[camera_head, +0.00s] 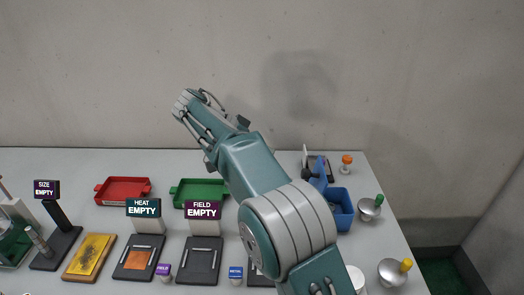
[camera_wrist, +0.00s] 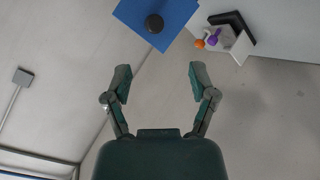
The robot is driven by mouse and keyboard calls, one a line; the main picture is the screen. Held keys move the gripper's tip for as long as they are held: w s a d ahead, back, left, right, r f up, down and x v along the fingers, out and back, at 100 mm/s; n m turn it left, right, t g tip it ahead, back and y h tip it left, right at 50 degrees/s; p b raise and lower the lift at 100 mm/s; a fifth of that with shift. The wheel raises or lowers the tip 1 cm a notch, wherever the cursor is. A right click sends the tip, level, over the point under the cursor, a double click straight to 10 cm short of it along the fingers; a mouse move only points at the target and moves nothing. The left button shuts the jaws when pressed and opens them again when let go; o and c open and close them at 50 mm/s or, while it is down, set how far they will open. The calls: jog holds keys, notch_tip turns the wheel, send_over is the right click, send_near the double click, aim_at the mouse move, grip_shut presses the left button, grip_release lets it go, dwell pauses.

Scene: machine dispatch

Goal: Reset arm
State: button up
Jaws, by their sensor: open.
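My arm rises from the lower right in the head view and reaches up and to the left over the table. My gripper (camera_head: 192,104) is high above the table's back edge, in front of the grey wall. In the wrist view my gripper (camera_wrist: 159,82) has its two fingers spread wide apart with nothing between them. It touches nothing that I can see. The arm hides part of the table's middle right.
The table (camera_head: 75,165) holds a red tray (camera_head: 123,190), a green tray (camera_head: 190,194), a SIZE stand (camera_head: 57,225), a HEAT station (camera_head: 135,258), a FIELD station (camera_head: 198,262), a yellow plate (camera_head: 89,256) and a blue bin (camera_head: 342,208). Metal bowls (camera_head: 392,273) stand at the right. Space above is clear.

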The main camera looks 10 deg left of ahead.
jog(key=s+d+r+n+y, duration=0.2)
jog(key=s+d+r+y, duration=0.15)
jog(key=d, duration=0.55)
jog(key=s+d+r+n+y, duration=0.2)
jog(key=s+d, duration=0.2)
jog(key=d, duration=0.6)
jog(key=s+d+f+n+t+y, duration=0.1)
jog(key=s+d+f, duration=0.3)
jog(key=s, duration=0.5)
jog(key=s+d+f+n+t+y, duration=0.1)
jog(key=s+d+f+y, duration=0.3)
jog(key=s, duration=0.6)
jog(key=shift+s+d+f+n+t, duration=0.3)
jog(key=shift+d+f+n+t, duration=0.15)
jog(key=shift+t, duration=0.35)
